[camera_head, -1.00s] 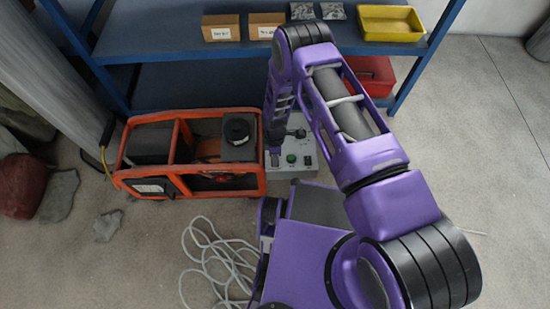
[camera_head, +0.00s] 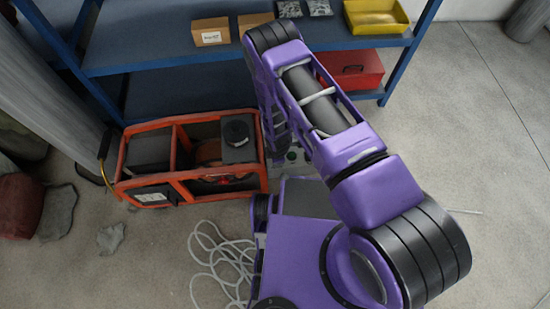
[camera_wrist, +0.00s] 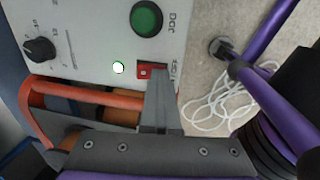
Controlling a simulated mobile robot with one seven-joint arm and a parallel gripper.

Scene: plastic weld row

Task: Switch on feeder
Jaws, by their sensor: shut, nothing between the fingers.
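The feeder's grey control box (camera_head: 300,171) stands on the floor right of the orange-framed machine, mostly hidden behind my arm in the head view. In the wrist view its pale panel (camera_wrist: 85,40) shows a large green button (camera_wrist: 146,18), a black knob (camera_wrist: 39,50), a small bright greenish-white lamp (camera_wrist: 118,67) and a small red switch (camera_wrist: 143,71). My gripper (camera_wrist: 158,70) is shut and empty. Its tips overlap the right part of the red switch in the picture; I cannot tell whether they touch it. The switch's position is unclear.
The orange-framed machine (camera_head: 192,185) stands left of the box. A blue shelf (camera_head: 180,88) behind holds cardboard boxes (camera_head: 211,32), a yellow tray (camera_head: 376,28) and a red case (camera_head: 350,76). A pale cable (camera_head: 222,262) lies coiled on the floor.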

